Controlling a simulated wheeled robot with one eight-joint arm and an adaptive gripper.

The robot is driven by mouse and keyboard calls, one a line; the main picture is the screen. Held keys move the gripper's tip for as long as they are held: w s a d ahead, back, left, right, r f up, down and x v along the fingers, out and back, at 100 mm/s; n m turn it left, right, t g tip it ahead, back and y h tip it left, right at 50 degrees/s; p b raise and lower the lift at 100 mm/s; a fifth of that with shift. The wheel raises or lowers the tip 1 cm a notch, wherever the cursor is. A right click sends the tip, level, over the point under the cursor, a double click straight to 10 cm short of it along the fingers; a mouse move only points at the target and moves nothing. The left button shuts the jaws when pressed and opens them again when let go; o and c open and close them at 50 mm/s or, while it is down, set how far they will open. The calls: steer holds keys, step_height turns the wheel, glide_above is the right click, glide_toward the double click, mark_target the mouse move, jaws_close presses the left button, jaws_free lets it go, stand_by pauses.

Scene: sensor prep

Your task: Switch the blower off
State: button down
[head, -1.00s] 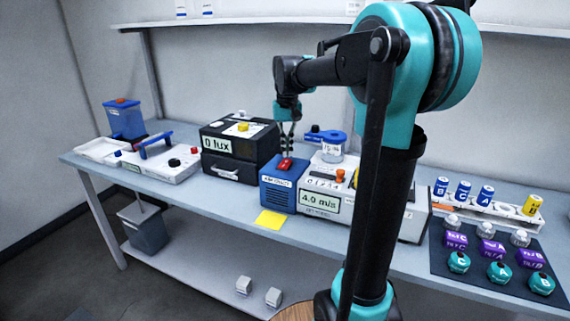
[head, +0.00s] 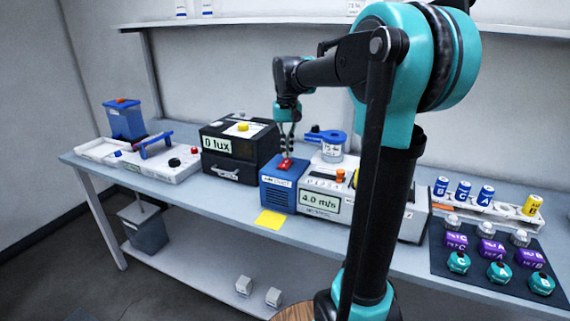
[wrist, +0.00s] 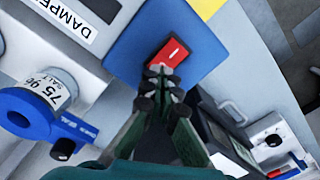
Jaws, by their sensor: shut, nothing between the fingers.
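The blower is a blue box (head: 279,193) near the middle of the bench in the head view, with a red rocker switch (head: 286,164) on its top. In the wrist view the red switch (wrist: 168,53) has a white line mark and sits on the blue top (wrist: 205,48). My gripper (head: 287,150) is shut and empty, pointing down at the switch. In the wrist view its fingertips (wrist: 160,75) overlap the near edge of the switch; I cannot tell whether they touch it.
A white instrument reading 4.0 m/s (head: 320,201) stands right beside the blower. A black box reading 0 lux (head: 238,147) is to its left. A blue-topped jar (head: 331,148) stands behind. A yellow note (head: 270,220) lies in front.

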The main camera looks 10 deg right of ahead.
mark_target(287, 161)
steer(key=shift+f, duration=0.9)
stand_by(0.5)
steer(key=shift+r, duration=3.5)
steer(key=shift+s, duration=0.1)
